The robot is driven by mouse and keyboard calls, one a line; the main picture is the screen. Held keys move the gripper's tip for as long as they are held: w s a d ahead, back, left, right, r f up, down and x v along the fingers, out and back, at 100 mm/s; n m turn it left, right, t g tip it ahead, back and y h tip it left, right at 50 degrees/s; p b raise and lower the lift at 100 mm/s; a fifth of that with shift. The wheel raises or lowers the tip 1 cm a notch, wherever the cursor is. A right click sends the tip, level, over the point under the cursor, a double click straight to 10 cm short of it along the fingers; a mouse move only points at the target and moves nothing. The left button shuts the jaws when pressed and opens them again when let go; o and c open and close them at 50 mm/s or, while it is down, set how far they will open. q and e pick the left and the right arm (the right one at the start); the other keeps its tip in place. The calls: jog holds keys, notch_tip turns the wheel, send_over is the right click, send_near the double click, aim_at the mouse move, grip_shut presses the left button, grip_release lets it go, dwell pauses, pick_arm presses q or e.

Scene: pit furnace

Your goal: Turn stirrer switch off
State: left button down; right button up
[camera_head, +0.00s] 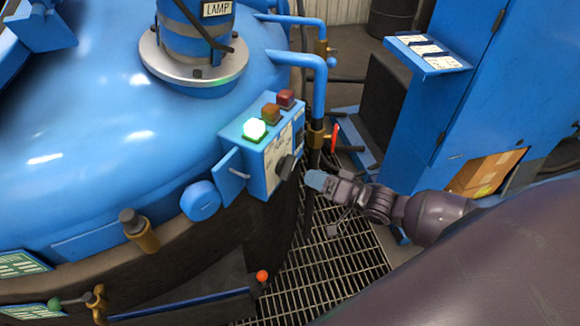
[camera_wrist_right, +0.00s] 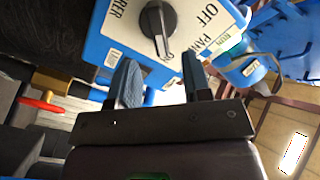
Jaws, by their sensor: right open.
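The stirrer switch is a dark rotary knob (camera_head: 286,167) on the side of a blue control box (camera_head: 262,186). In the right wrist view the knob (camera_wrist_right: 158,28) sits on a white plate marked OFF at the upper right. Its grey pointer is turned toward the lower letters, which look like ON, partly hidden. My right gripper (camera_head: 316,180) is just right of the knob in the head view. In the wrist view its blue fingers (camera_wrist_right: 160,80) are open and empty, apart from the knob. My left gripper is not in view.
A lit green lamp (camera_head: 255,129), with orange and red ones dark, tops the box. Blue pipes (camera_head: 318,90) and a red-handled valve (camera_head: 335,134) stand close behind my gripper. The blue vessel (camera_head: 90,130) fills the left. Grating (camera_head: 340,255) lies below.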

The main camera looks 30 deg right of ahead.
aim_at(290, 167)
jog(key=x, duration=0.7)
jog(key=shift+w+a, duration=0.15)
jog(key=shift+w, duration=0.1)
jog(key=shift+c, duration=0.4)
grip_shut()
